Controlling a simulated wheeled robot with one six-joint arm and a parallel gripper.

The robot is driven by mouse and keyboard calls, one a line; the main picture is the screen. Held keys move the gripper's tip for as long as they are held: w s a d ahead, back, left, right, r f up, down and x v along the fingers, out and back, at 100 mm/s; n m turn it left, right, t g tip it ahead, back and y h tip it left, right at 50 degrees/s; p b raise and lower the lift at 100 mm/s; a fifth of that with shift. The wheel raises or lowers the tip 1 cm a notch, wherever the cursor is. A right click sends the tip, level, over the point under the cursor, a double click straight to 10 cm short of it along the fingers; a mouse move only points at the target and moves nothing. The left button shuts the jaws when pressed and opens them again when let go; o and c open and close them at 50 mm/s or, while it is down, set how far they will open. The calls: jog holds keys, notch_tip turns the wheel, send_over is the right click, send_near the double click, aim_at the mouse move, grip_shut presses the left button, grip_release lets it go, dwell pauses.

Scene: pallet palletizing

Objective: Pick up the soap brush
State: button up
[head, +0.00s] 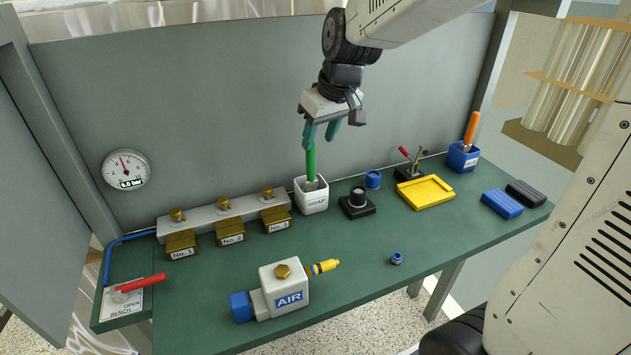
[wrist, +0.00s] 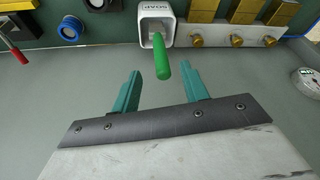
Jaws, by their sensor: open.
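The soap brush (head: 310,161) has a green handle and stands upright in a white cup labelled SOAP (head: 313,200) on the green bench. It also shows in the wrist view (wrist: 162,60), its handle end pointing toward my gripper and its lower part inside the cup (wrist: 156,16). The bristles are hidden in the cup. My gripper (head: 321,132) is open above the cup, its teal fingers near the top of the handle. In the wrist view the gripper (wrist: 163,90) has its fingers apart, with the handle tip between and slightly beyond them.
Brass blocks (head: 230,233) on a grey manifold stand left of the cup. A black socket (head: 357,203), blue ring (head: 373,179), yellow tray (head: 426,192) and blue cup with an orange-handled tool (head: 463,155) stand right. An AIR unit (head: 282,287) sits in front. A grey panel (head: 230,100) rises behind.

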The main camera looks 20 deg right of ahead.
aim_at(308, 153)
jog(key=shift+n+t, duration=0.3)
jog(key=shift+n, duration=0.1)
jog(key=x, duration=0.7)
jog(key=shift+w+a, duration=0.3)
jog(key=shift+w, duration=0.15)
grip_shut()
